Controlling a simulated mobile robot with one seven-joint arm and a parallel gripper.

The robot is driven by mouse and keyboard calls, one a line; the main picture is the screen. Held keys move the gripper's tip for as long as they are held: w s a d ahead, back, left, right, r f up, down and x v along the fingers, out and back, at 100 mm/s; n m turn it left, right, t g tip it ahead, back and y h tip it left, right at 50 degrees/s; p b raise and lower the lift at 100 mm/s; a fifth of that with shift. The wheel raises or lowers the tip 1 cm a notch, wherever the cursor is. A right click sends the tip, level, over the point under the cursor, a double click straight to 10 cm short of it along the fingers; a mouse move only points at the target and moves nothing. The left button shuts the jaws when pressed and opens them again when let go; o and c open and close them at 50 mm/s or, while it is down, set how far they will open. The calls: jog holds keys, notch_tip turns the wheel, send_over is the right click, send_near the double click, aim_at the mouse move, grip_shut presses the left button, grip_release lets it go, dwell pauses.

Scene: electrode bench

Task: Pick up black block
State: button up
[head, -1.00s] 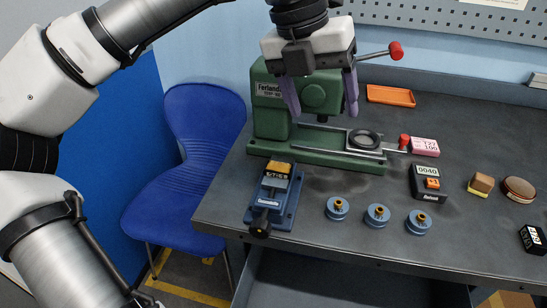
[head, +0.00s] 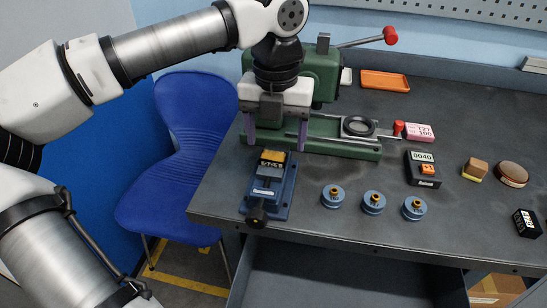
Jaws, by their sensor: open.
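My gripper (head: 276,144) is open, its two purple fingers pointing down, apart, in front of the green press. It is above and just behind the blue vise (head: 280,200), with nothing seen between the fingers. A small black block (head: 527,224) with white marking lies at the right front of the bench, far from my gripper. A larger black box (head: 423,170) with a "0040" label and an orange part stands right of centre. A dark labelled piece with a yellow top (head: 271,162) sits in the vise. Which dark piece the task names, I cannot tell.
The green press (head: 330,143) stands behind the vise with a red-knobbed lever. Several blue discs (head: 374,202) with brass centres line the front.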

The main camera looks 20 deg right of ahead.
aim_at(273, 155)
jog(key=shift+w+a+f, duration=0.1)
jog(key=shift+a+f, duration=0.1)
jog(key=shift+f, duration=1.75)
jog(key=c, duration=1.1)
jog(key=shift+c, duration=0.8)
jog(key=shift+r, duration=0.15)
